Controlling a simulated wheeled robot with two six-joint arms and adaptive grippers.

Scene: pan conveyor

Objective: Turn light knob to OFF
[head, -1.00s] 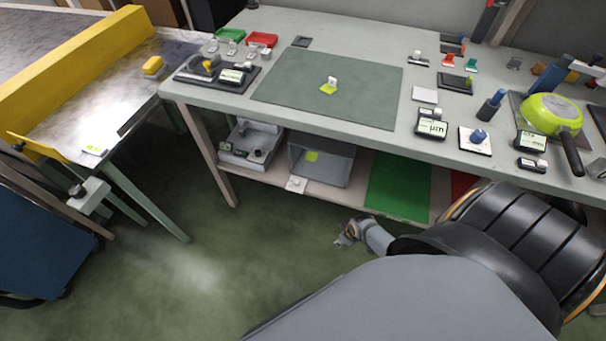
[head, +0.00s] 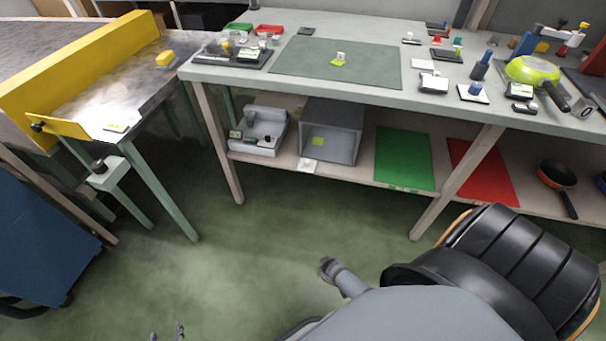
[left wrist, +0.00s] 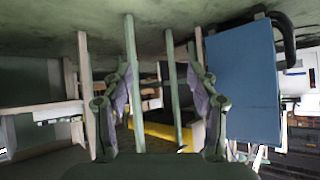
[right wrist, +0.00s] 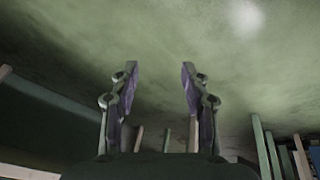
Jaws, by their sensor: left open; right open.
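I cannot tell for certain which part is the light knob. A small dark knob (head: 100,165) sits on a grey-green bracket under the conveyor table at the left. Another dark round piece (head: 37,126) is on the end of the yellow plate. A grey device (head: 265,133) with small dark controls stands on the lower shelf. My left gripper (head: 167,332) shows only its fingertips at the bottom edge of the head view, well below these. It is open and empty in the left wrist view (left wrist: 162,85). My right gripper (right wrist: 158,80) is open and empty over the floor.
The conveyor table (head: 115,92) with its yellow guard (head: 80,70) stands at the left. A blue cart (head: 40,240) is in front of it. The workbench (head: 235,75) holds tools and a green pan (head: 532,70). The green floor (head: 240,270) between is open.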

